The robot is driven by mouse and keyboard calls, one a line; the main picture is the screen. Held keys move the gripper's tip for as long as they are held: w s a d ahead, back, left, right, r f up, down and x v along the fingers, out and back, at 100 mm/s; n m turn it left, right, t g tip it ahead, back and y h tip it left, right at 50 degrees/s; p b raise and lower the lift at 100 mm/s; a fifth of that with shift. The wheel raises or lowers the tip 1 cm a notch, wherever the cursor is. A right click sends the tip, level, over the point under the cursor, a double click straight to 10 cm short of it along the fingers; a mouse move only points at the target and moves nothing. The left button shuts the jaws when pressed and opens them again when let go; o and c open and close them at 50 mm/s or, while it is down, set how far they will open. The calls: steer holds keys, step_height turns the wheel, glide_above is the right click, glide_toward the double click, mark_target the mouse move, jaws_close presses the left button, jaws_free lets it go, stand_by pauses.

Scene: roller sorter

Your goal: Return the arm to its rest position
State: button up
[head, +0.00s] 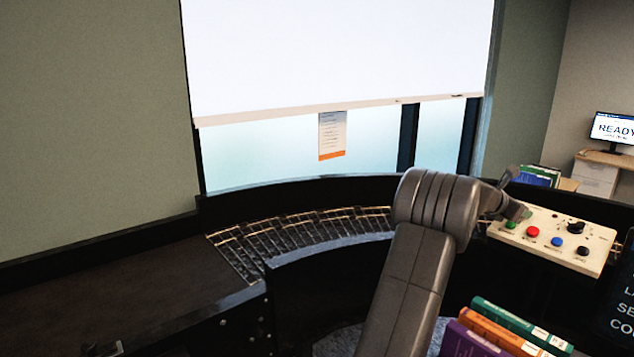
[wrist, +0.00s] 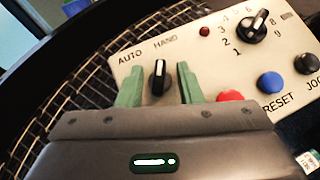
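My gripper (wrist: 160,82) is open over the control panel (wrist: 125,72). Its two green fingers stand on either side of the black AUTO/HAND knob (wrist: 160,76), with a gap visible around the knob. The knob's white mark points up in the wrist picture, toward the HAND label. In the head view my arm reaches right from the centre, and my gripper (head: 522,213) is at the panel's left end (head: 546,219). The wrist view does not show how deep the fingertips sit beside the knob.
The panel also carries a red button (head: 533,232), a blue button (head: 557,242), a black button (head: 583,251) and a numbered dial (wrist: 252,27). A curved roller conveyor (head: 300,236) runs left of my arm. A monitor (head: 613,129) shows READY.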

steer(key=n+t, duration=0.1)
steer(key=n, duration=0.1)
steer(key=n+t+y+b, duration=0.1)
steer(key=n, duration=0.1)
steer(key=shift+s+d+f+t, duration=0.1)
steer(key=shift+s+t, duration=0.1)
steer(key=shift+t, duration=0.2)
steer(key=shift+r+n+t+y, duration=0.25)
steer(key=shift+n+t+y, duration=0.35)
steer(key=shift+n+t, duration=0.25)
steer(key=shift+n, duration=0.25)
steer(key=shift+f+y, duration=0.1)
steer(key=shift+y, duration=0.2)
steer(key=shift+d+f+n+t+y+b, duration=0.1)
steer(key=shift+f+n+t+y+b, duration=0.25)
steer(key=shift+n, duration=0.35)
steer(key=n+y+b, duration=0.1)
steer(key=n+b, duration=0.1)
steer(key=n+t+y+b, duration=0.1)
steer(key=n+y+b, duration=0.1)
steer(key=shift+s+d+r+t, duration=0.1)
steer(key=shift+s+r+t, duration=0.05)
steer(key=shift+t, duration=0.15)
steer(key=shift+s+a+r, duration=0.25)
steer(key=shift+s+r, duration=0.05)
steer(key=shift+s, duration=0.1)
steer(key=shift+r, duration=0.1)
